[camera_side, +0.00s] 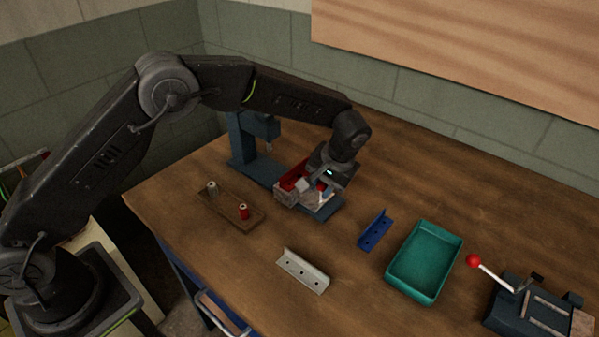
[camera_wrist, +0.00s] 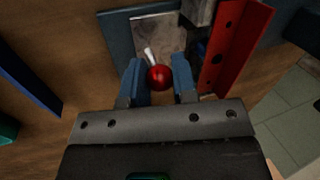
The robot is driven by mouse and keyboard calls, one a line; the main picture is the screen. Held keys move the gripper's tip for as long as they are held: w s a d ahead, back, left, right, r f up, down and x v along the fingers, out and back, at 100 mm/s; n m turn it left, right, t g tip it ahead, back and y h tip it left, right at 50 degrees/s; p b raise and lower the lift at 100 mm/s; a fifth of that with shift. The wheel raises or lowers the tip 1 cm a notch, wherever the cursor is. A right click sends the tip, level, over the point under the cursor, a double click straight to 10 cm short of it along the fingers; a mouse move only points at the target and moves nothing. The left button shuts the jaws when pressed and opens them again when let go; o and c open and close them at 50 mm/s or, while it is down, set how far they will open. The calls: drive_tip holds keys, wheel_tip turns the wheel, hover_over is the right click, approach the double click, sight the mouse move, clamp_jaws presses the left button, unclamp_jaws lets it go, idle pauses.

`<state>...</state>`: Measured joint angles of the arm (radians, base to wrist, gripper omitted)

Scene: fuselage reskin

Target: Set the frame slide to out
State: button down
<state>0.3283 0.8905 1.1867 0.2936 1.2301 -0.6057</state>
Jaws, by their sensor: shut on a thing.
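The frame slide sits on a blue fixture (camera_side: 326,211) with a pale metal plate (camera_wrist: 156,33). A red ball knob (camera_wrist: 159,77) on a short light stem stands at this plate in the wrist view. My gripper (camera_wrist: 157,80) has its two blue fingers shut on either side of the knob. In the side view my gripper (camera_side: 323,187) is down over the fixture and hides most of the knob. A red angle bracket with holes (camera_wrist: 236,45) stands beside the knob; it also shows in the side view (camera_side: 292,178). I cannot tell which position the slide is in.
A grey bracket (camera_side: 303,270), a blue bracket (camera_side: 374,230) and a teal tray (camera_side: 424,262) lie in front and right. A clamp with a red-knobbed lever (camera_side: 530,305) is at far right.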

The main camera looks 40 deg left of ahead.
drive_tip(key=shift+d, duration=1.5)
drive_tip(key=c, duration=0.9)
unclamp_jaws()
drive_tip(key=shift+a, duration=0.1)
drive_tip(key=v, duration=1.4)
